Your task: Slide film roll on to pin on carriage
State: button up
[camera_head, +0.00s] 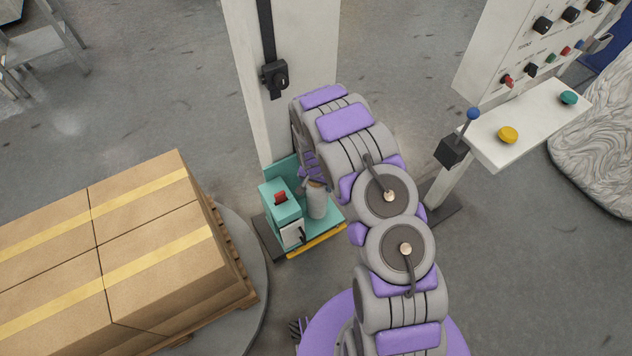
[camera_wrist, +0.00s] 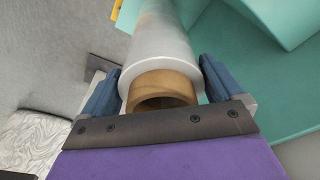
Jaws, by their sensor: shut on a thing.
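The film roll (camera_head: 317,203) is a pale grey-white cylinder that looks roughly upright over the teal carriage (camera_head: 277,204). In the wrist view, the film roll (camera_wrist: 162,45) shows its end with a brown cardboard core (camera_wrist: 160,88). My gripper (camera_wrist: 160,85) has one blue finger on each side of the roll's near end and is shut on it. In the head view my gripper (camera_head: 313,183) is at the roll's upper end, partly hidden by my arm. The pin is hidden, and I cannot tell whether the roll is around it.
A white mast (camera_head: 290,60) with a black rail stands behind the carriage. Stacked cardboard boxes (camera_head: 105,245) sit on a pallet on a round turntable (camera_head: 258,270) at left. A control panel with a shelf (camera_head: 535,118) stands at right. Grey floor lies between them.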

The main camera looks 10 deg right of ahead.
jog(key=shift+f+b, duration=0.55)
jog(key=shift+f, duration=0.4)
jog(key=shift+f+b, duration=0.6)
jog(key=shift+f, duration=0.1)
dwell(0.8)
jog(key=o, duration=1.7)
jog(key=shift+r, duration=0.1)
notch_tip(320, 180, up, 8)
jog(key=p, duration=0.3)
